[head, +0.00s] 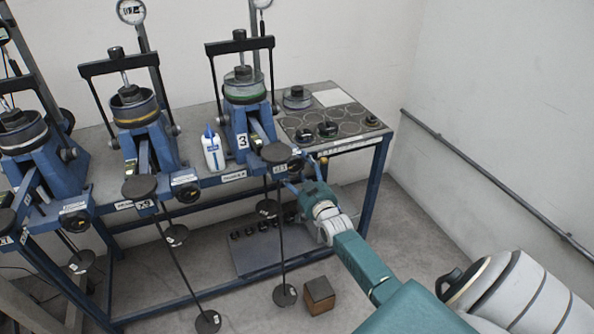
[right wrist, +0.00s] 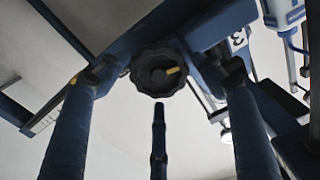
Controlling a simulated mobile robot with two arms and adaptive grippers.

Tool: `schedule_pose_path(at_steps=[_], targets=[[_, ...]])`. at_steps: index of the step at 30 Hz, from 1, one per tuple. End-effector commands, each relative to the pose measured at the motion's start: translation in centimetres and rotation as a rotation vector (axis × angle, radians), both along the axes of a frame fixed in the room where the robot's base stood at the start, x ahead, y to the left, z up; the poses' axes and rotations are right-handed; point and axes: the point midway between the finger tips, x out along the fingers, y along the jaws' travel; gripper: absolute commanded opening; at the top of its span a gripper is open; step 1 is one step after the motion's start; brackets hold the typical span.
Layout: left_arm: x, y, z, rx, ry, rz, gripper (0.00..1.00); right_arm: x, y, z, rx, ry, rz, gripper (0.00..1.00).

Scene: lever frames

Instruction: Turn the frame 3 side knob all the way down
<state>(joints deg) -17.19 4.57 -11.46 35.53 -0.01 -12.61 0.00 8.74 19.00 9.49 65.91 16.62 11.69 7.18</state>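Frame 3 (head: 240,119) is the blue lever frame with a "3" label, rightmost on the bench. Its side knob (head: 297,164) is dark, at the frame's front right. My right gripper (head: 306,178) is just in front of the knob. In the right wrist view the gripper (right wrist: 168,71) is open, its blue fingers left and right of the knob, with a gap seen on the right; I cannot tell about contact. A third finger shows below. My left gripper is not in view.
A white bottle (head: 213,150) stands left of frame 3. A black weight hanger (head: 275,154) hangs close left of my gripper. Two more blue frames stand further left. A brown block (head: 319,295) lies on the floor. Floor to the right is clear up to the wall rail (head: 500,180).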

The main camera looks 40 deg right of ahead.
Motion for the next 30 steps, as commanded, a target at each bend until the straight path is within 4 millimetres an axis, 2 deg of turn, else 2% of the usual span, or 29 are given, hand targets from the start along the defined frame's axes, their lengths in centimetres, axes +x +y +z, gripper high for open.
schedule_pose_path(at_steps=[9, 13, 17, 24, 30], targets=[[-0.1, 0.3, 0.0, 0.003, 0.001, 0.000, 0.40, -0.1, 0.2, -0.3, 0.003, 0.005, 0.002, 0.73], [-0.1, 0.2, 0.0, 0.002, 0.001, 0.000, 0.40, -1.1, 0.5, -0.4, 0.003, 0.006, 0.002, 0.73], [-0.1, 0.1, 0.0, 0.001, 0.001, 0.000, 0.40, -3.2, 1.1, -0.5, 0.002, 0.008, 0.002, 0.73], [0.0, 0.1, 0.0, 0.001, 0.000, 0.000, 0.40, -8.3, 2.5, -0.4, 0.002, 0.007, 0.001, 0.73], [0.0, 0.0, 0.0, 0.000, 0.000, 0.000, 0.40, -10.9, 3.2, -0.3, 0.002, 0.004, 0.001, 0.73]])
